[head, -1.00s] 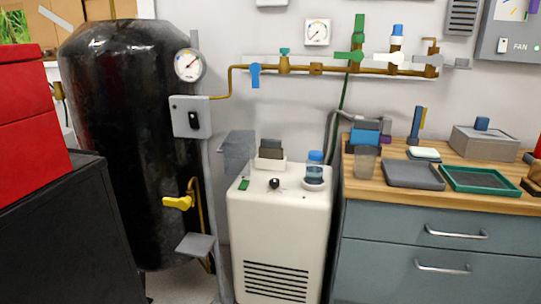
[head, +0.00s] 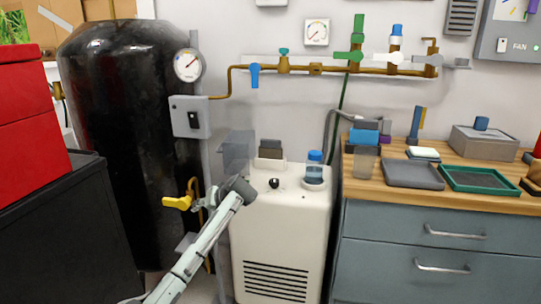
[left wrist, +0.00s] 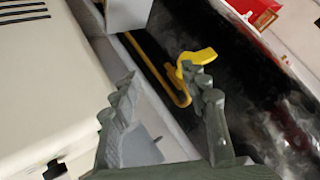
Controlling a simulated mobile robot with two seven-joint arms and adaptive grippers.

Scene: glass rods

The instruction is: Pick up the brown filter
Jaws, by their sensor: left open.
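A small dark brown block (head: 270,153), which looks like the brown filter, stands upright in a white holder on top of the white cabinet, with a grey block close behind it. My left gripper (head: 201,203) is at the cabinet's left side, lower than the block and near the yellow valve handle. In the left wrist view the left gripper (left wrist: 155,90) is open, with nothing between its fingers. The block does not show in that view. My right gripper is not in view.
The yellow handle (head: 177,202) of the black tank (head: 125,130) is close to my left fingers; whether they touch is unclear. A blue-capped bottle (head: 314,168) stands right of the filter on the white cabinet (head: 282,235). A wooden bench with trays is further right.

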